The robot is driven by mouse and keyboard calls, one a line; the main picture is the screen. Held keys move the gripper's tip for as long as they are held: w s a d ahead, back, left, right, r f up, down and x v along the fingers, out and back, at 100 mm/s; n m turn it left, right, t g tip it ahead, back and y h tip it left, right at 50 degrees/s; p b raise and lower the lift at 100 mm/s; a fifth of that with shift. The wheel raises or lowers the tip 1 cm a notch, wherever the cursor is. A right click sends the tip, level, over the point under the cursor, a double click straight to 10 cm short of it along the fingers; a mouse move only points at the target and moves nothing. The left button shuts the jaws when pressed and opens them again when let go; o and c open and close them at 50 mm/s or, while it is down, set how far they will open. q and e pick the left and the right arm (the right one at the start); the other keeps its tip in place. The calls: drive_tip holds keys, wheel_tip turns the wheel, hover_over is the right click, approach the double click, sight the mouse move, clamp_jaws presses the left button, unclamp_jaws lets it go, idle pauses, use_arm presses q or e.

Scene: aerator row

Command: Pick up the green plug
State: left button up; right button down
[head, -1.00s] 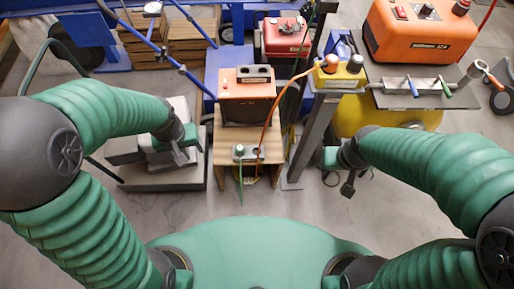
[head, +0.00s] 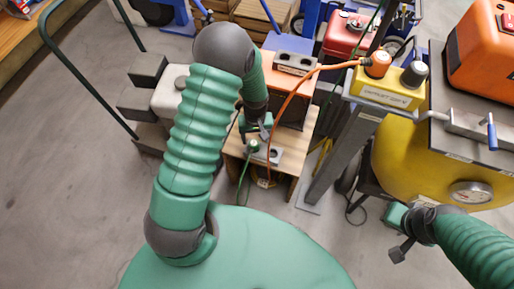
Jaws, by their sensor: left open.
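The green plug (head: 253,146) sits at the left end of a small grey socket plate (head: 271,156) on the wooden stand. A green cable hangs from it over the stand's front edge. My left gripper (head: 264,131) is open, just above and behind the plug in the picture, apart from it as far as I can tell. Its jaws are small and partly dark against the box behind. My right gripper (head: 399,251) is low at the right, in front of the yellow tank and away from the plug; its jaw opening is unclear.
The wooden stand (head: 287,168) also carries an orange box (head: 285,77) behind the plate. A grey post (head: 343,150) and yellow tank (head: 415,160) stand right. Grey blocks (head: 143,101) stand left.

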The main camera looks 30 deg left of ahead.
sight(256, 144)
use_arm(q)
wheel_tip(256, 144, down, 3)
drive_tip(key=shift+s+r+b, duration=0.1)
drive_tip(key=shift+r+b, duration=0.05)
drive_tip(key=shift+b, duration=0.55)
drive_tip(key=f, duration=0.1)
drive_tip(key=a+f, duration=0.1)
drive_tip(key=f+b, duration=0.1)
drive_tip(key=shift+a+f, duration=0.2)
drive_tip(key=shift+a, duration=0.15)
drive_tip(key=shift+r, duration=0.15)
drive_tip(key=shift+d+r, duration=0.1)
drive_tip(key=shift+d, duration=0.35)
drive_tip(key=shift+c, duration=0.6)
drive_tip(key=shift+d, duration=0.25)
drive_tip(key=shift+c, duration=1.1)
drive_tip(key=shift+d+r, duration=0.1)
drive_tip(key=shift+c, duration=1.3)
drive_tip(key=shift+a, duration=0.5)
clamp_jaws()
use_arm(e)
drive_tip(key=shift+s+a+f, duration=0.15)
drive_tip(key=shift+a+f, duration=0.55)
drive_tip(key=shift+f, duration=0.3)
